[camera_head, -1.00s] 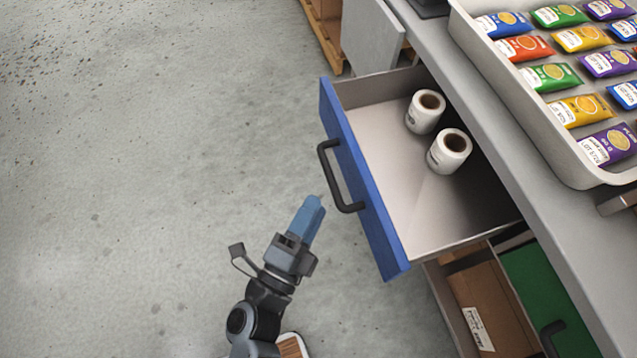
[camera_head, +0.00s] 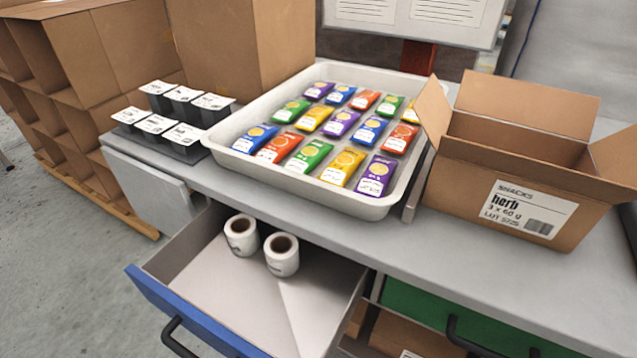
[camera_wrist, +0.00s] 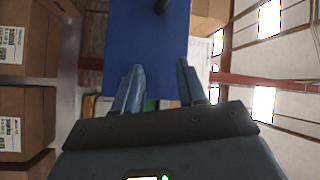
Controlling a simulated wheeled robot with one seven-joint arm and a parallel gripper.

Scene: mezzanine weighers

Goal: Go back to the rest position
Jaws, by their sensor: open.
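My gripper (camera_wrist: 160,88) shows in the wrist view with its two blue fingers apart and nothing between them. It does not show in the head view now. A blue panel (camera_wrist: 147,45) with a dark handle at its top edge lies beyond the fingers in the wrist view; it looks like the drawer front. In the head view the blue-fronted drawer (camera_head: 205,315) stands pulled out under the counter. Two white label rolls, a left one (camera_head: 240,243) and a right one (camera_head: 281,262), stand inside it.
A white tray (camera_head: 225,150) of several colored packets sits on the counter. An open carton (camera_head: 465,205) marked "herb" stands right of it. Black label-topped containers (camera_head: 172,140) and a large carton (camera_head: 240,45) are at left and behind. A green drawer (camera_head: 405,300) is below. Clear floor (camera_head: 60,260) lies left.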

